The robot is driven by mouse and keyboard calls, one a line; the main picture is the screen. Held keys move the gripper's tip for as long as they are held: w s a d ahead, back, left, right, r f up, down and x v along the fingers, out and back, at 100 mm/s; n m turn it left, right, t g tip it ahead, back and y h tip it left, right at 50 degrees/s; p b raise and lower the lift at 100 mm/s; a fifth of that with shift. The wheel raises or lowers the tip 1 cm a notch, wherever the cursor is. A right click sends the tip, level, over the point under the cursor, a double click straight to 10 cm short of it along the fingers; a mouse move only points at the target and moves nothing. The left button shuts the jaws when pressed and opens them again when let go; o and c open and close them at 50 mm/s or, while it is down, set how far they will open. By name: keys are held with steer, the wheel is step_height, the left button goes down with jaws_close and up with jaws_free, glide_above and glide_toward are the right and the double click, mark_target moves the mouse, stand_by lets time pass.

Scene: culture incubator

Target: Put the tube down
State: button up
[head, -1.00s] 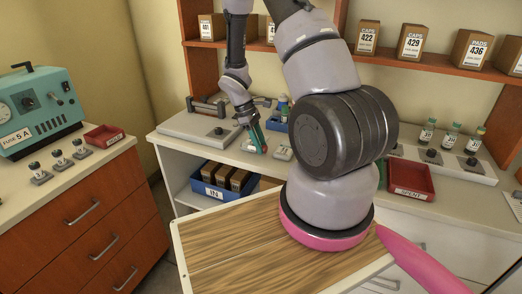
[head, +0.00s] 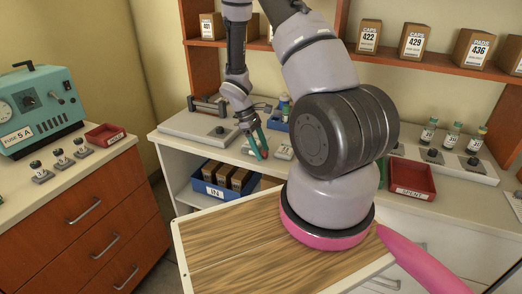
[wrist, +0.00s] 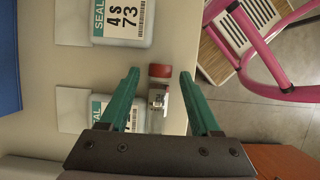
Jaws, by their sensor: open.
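A small tube (wrist: 158,98) with a red cap (wrist: 160,71) shows in the wrist view, by the counter's edge. My gripper (wrist: 160,76) has two green fingers, open, one on each side of the tube with gaps between. The tube's lower end is hidden by the gripper body. I cannot tell whether the tube lies or stands. In the head view my gripper (head: 260,148) is low over the back counter; the tube cannot be made out there.
Two white packs labelled SEAL, one of them here (wrist: 123,22), lie left of the tube. A blue bin (head: 226,191) sits on the shelf below. A red tray (head: 411,180) and several vials (head: 452,135) stand to the right. Open floor lies beyond the counter edge.

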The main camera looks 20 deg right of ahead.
steer(key=v, duration=1.1)
step_height(320, 180, up, 11)
steer(key=m+t+y, duration=0.1)
steer(key=m+t, duration=0.1)
steer(key=m, duration=0.1)
glide_above(250, 148)
steer(key=s+a, duration=0.1)
steer(key=s+a+r+m+t+y, duration=0.2)
steer(key=s+r+m+t, duration=0.2)
steer(key=s+r, duration=0.4)
steer(key=s+a+r+m+t+y, duration=0.2)
steer(key=s+r+m+t, duration=0.2)
steer(key=s+r, duration=0.5)
step_height(250, 148, up, 5)
steer(key=shift+a+f+m, duration=0.15)
steer(key=shift+m, duration=0.55)
steer(key=shift+o, duration=0.7)
steer(key=shift+s+t, duration=0.2)
steer(key=shift+t, duration=0.1)
